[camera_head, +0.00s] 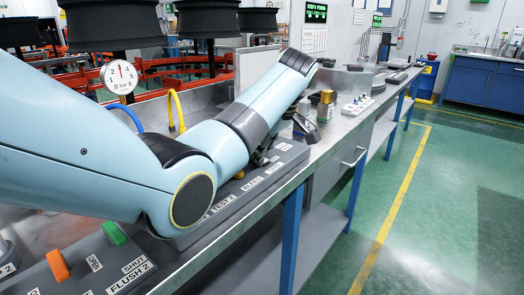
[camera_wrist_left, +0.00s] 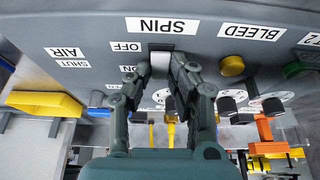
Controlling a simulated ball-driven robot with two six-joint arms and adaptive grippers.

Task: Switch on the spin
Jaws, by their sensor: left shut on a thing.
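The spin switch (camera_wrist_left: 160,60) is a pale lever in a dark slot of the grey panel (camera_wrist_left: 95,28), under the SPIN label (camera_wrist_left: 163,26) in the left wrist view, which is upside down. The OFF label (camera_wrist_left: 126,46) and a partly covered ON label (camera_wrist_left: 127,69) sit beside the slot. My left gripper (camera_wrist_left: 159,70) has its two fingers on either side of the lever and is shut on it. In the head view my left gripper (camera_head: 262,157) is at the panel, small and dark, and the lever is hidden there. My right gripper is not in view.
A yellow handle (camera_wrist_left: 45,103) is by the AIR label, and a yellow knob (camera_wrist_left: 231,66) is near BLEED. In the head view, orange (camera_head: 58,265) and green (camera_head: 114,233) handles stand near FLUSH 2. Bottles (camera_head: 326,106) stand farther along the bench. The green floor at right is clear.

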